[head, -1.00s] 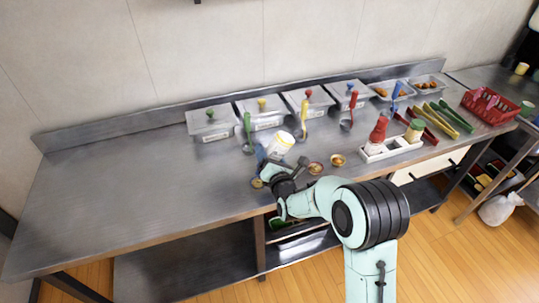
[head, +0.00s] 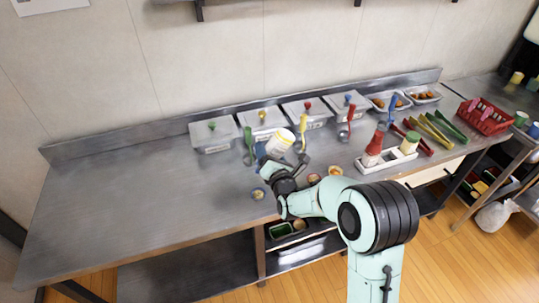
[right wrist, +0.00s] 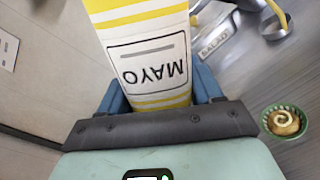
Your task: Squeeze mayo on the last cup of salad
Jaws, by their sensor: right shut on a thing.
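My right gripper (head: 270,161) is shut on the mayo bottle (head: 281,141), a white bottle with yellow bands, held tilted above the counter. In the right wrist view its MAYO label (right wrist: 148,62) appears upside down between the blue fingers. A small green cup (right wrist: 284,122) with a cream-coloured swirl on top lies to the right of the bottle there. In the head view one small cup (head: 258,194) stands left of my gripper. Two more cups (head: 314,179) (head: 335,171) stand to its right. The bottle's tip is hidden. My left gripper is not in view.
Lidded containers (head: 213,137) line the back, with coloured ladles (head: 249,143) in front. A white holder (head: 388,160) with a red bottle (head: 372,150) stands at right, near tongs (head: 437,127) and a red basket (head: 484,117). The counter's left (head: 130,195) is clear.

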